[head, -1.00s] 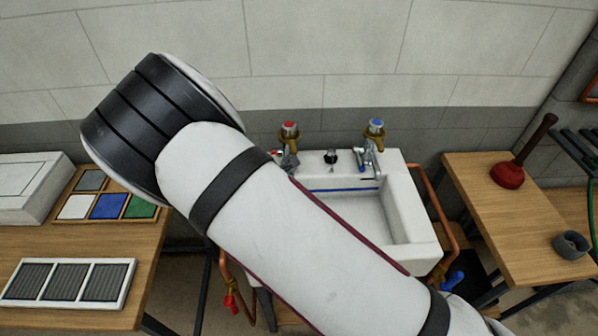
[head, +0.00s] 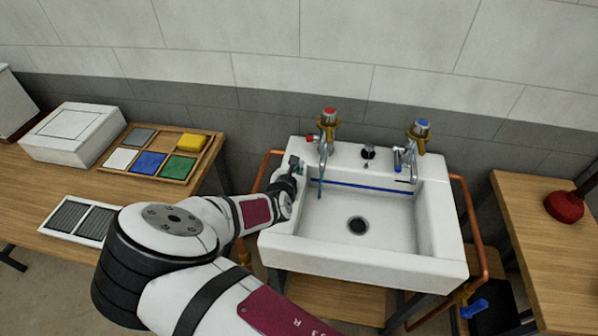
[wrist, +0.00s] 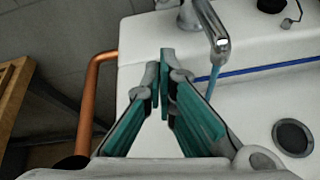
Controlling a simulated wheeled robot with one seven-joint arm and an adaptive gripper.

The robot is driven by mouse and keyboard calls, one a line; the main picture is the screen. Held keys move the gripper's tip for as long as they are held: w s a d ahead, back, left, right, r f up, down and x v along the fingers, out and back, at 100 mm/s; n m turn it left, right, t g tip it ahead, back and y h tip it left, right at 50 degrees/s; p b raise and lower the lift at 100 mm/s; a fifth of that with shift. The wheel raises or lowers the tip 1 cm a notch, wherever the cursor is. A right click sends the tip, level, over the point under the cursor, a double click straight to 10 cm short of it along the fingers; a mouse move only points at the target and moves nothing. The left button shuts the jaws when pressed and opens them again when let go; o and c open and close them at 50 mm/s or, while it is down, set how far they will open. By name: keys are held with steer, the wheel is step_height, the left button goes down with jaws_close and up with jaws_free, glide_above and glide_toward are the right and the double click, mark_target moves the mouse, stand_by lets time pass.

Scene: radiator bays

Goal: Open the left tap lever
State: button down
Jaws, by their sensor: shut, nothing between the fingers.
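The left tap (head: 327,133) has a red top and stands at the back left of the white sink (head: 282,246). A small lever (head: 311,139) with a red end sticks out to its left. A thin blue-green stream (head: 321,187) hangs below its spout; it also shows in the wrist view (wrist: 213,82). My gripper (head: 296,163) is shut and empty, just left of the spout and below the lever, above the sink's left rim. In the wrist view its fingertips (wrist: 161,82) are together beside the tap's spout (wrist: 219,35); the lever is out of sight there.
The right tap (head: 418,138) has a blue top. A black plug (head: 368,152) sits between the taps. Copper pipes (head: 476,230) run down both sides of the sink. Wooden benches stand left (head: 40,185) and right (head: 540,255), the left one bearing a tray of coloured pads (head: 205,160).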

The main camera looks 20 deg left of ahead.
mark_target(312, 139)
steer(key=b+x, duration=0.2)
steer(key=x, duration=0.2)
steer(key=shift+f, duration=0.1)
steer(key=shift+w+a+b, duration=0.1)
steer(key=shift+w+b, duration=0.3)
steer(key=shift+b, duration=0.05)
steer(key=shift+w+r, duration=0.5)
steer(key=shift+r, duration=0.3)
steer(key=shift+w+r, duration=0.5)
steer(key=shift+r, duration=0.3)
steer(key=shift+w+r+g+p, duration=0.4)
steer(key=shift+r+g, duration=0.1)
steer(key=shift+r, duration=0.25)
steer(key=shift+f, duration=0.15)
